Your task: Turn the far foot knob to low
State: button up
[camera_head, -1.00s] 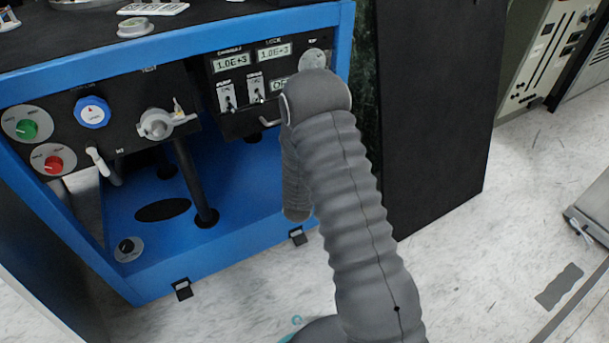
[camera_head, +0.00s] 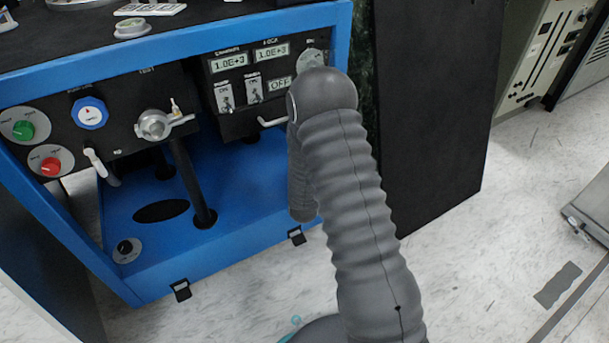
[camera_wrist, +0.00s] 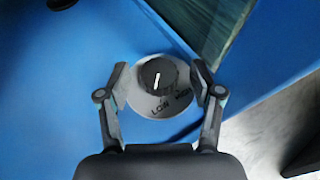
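In the wrist view a round black knob (camera_wrist: 158,76) with a white pointer line sits on a grey disc (camera_wrist: 150,109) on the blue base. LOW is printed below the knob, and a second, blurred label lies to its right. The white line runs nearly upright in the picture. My gripper (camera_wrist: 161,78) is open, with one finger left and one right of the knob, and gaps show on both sides. In the head view my arm hides the gripper and this knob. Another black foot knob (camera_head: 125,247) on a grey disc sits at the frame's front left corner.
The blue frame (camera_head: 225,267) carries a black panel with a green knob (camera_head: 24,129), a red knob (camera_head: 51,166), a blue dial (camera_head: 90,113), a valve (camera_head: 154,125) and displays. A dark panel (camera_head: 440,120) stands to the right. Pale floor is clear in front.

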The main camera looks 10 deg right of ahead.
jog(key=v, duration=1.2)
jog(key=shift+f, duration=0.1)
jog(key=w+a+r+m+h+p, duration=0.1)
jog(key=a+m+h+p, duration=0.15)
jog(key=a, duration=0.55)
jog(key=w+d+f, duration=0.1)
jog(key=w+d, duration=0.2)
jog(key=w+d+f+m+g+h+b, duration=0.1)
jog(key=w+d+f, duration=0.1)
jog(key=w+d, duration=0.1)
jog(key=w+d+f+m+g+h+b, duration=0.1)
jog(key=w+d+f, duration=0.1)
jog(key=w+d, duration=0.2)
jog(key=shift+f+h, duration=0.25)
dwell(0.3)
